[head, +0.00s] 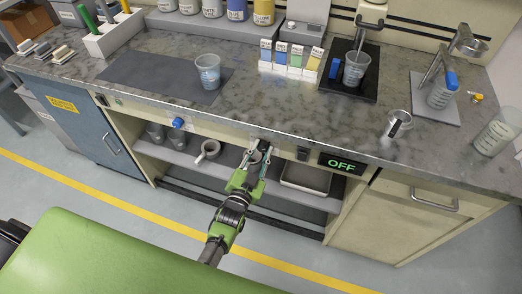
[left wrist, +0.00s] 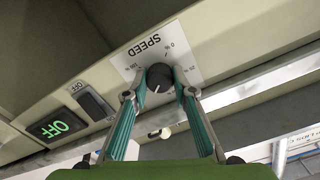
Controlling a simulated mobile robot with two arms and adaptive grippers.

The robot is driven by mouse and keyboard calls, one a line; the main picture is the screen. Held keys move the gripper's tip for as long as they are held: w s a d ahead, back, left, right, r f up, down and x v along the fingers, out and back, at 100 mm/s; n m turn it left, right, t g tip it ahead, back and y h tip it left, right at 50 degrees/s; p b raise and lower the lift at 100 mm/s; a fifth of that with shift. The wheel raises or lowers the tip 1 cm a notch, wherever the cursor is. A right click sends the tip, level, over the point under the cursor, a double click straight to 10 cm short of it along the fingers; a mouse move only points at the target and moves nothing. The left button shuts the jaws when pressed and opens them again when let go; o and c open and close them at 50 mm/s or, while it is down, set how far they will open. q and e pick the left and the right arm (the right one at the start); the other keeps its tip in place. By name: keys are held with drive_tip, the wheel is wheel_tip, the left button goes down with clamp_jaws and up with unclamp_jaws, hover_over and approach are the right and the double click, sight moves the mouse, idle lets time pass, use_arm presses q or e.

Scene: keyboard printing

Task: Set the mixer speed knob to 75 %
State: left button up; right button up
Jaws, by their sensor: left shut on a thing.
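The speed knob (left wrist: 160,77) is a round black dial on a white SPEED label plate (left wrist: 182,42) on the bench front. My left gripper (left wrist: 160,84) has one finger on each side of it and is shut on it. The knob's white mark points down and slightly left in the upside-down left wrist view. In the head view, my left gripper (head: 258,152) reaches the bench front and largely covers the knob. The right gripper is not in view.
A black display reads OFF in green (head: 342,163), beside a dark rocker switch (head: 303,154). A beaker (head: 355,69) stands under a stirrer on a black base. A blue-handled valve (head: 178,123) is to the left. An open shelf (head: 230,165) lies below.

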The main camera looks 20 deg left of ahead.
use_arm(q)
drive_tip(key=shift+f+m, duration=0.15)
drive_tip(key=shift+m, duration=1.15)
drive_tip(key=o, duration=1.1)
drive_tip(key=s, duration=1.2)
drive_tip(key=shift+a, duration=0.2)
